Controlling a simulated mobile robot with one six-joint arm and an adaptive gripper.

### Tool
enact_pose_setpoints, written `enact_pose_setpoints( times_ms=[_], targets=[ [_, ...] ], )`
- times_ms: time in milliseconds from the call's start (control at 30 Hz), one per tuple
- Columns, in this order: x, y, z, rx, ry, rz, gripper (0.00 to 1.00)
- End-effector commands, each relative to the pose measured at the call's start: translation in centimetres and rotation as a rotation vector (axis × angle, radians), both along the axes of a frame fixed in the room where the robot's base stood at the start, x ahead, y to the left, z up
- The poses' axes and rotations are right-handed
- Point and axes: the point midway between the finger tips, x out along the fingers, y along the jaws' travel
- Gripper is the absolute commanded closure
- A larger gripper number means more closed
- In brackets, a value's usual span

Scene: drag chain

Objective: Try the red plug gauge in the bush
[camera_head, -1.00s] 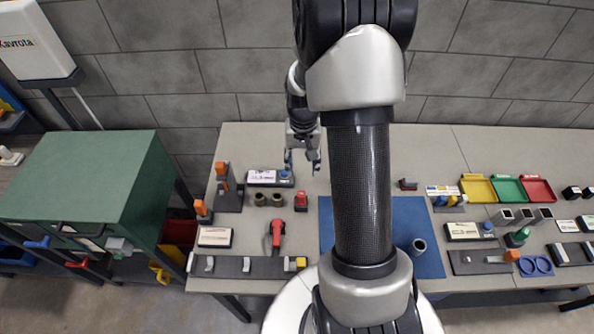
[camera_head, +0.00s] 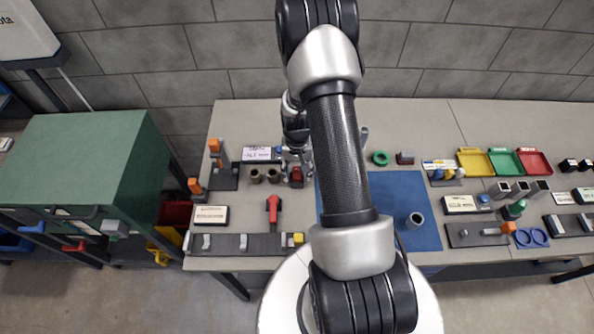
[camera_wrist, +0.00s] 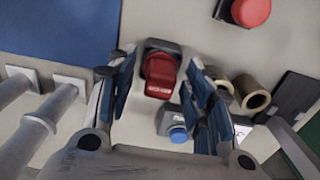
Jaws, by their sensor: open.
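A red piece with a small printed label, which looks like the red plug gauge (camera_head: 297,174), sits in a dark grey block on the bench. In the wrist view the red piece (camera_wrist: 160,76) is between my open fingers, with space visible on both sides. My gripper (camera_head: 297,162) is over it; I cannot tell its exact height. Two brown ring-shaped bushes (camera_head: 257,176) stand left of it and also show in the wrist view (camera_wrist: 246,92). A grey hollow cylinder (camera_head: 415,220) stands on the blue mat (camera_head: 405,190). Which one is the task's bush I cannot tell.
A blue-knobbed piece (camera_wrist: 178,134) is close to my fingers, beside a label plate (camera_head: 257,154). An orange-topped stand (camera_head: 216,160) is at the left. My arm hides part of the mat.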

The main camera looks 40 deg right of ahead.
Motion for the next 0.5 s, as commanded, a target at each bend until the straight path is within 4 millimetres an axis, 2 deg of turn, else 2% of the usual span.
enact_pose_setpoints(
  times_ms=[300, 500],
  targets=[
    [0.05, -0.02, -0.18, -0.001, -0.001, 0.000, 0.54],
    [0.04, -0.02, -0.17, -0.001, -0.001, 0.000, 0.67]
  ],
)
